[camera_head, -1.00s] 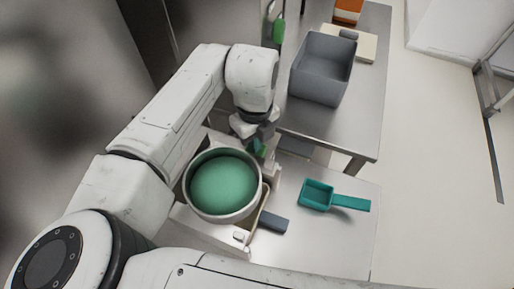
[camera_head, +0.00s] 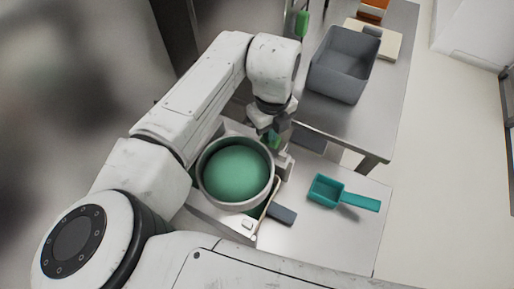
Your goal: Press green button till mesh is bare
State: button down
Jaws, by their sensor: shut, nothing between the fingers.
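A round metal sieve pan (camera_head: 201,186) stands at the middle left and holds a mound of green material (camera_head: 236,174). The green covers the pan floor, and no bare mesh shows. My gripper (camera_head: 274,137) points down just beyond the pan's upper right rim, with its fingers shut and empty.
A teal scoop (camera_head: 325,191) lies on the light tabletop to the right. A grey bin (camera_head: 342,66) stands on the metal table behind, near a cream board (camera_head: 388,47) and an orange box (camera_head: 372,9). A dark handle (camera_head: 281,214) sticks out below the pan.

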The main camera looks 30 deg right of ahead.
jog(key=shift+f, duration=0.2)
dwell(0.3)
jog(key=shift+f+b, duration=0.5)
jog(key=shift+f, duration=0.05)
jog(key=shift+r+p, duration=0.65)
jog(key=shift+r, duration=0.1)
jog(key=shift+f, duration=0.2)
jog(key=shift+r, duration=0.15)
dwell(0.7)
jog(key=shift+r+p, duration=0.1)
jog(key=shift+p, duration=0.2)
dwell(0.4)
dwell(0.4)
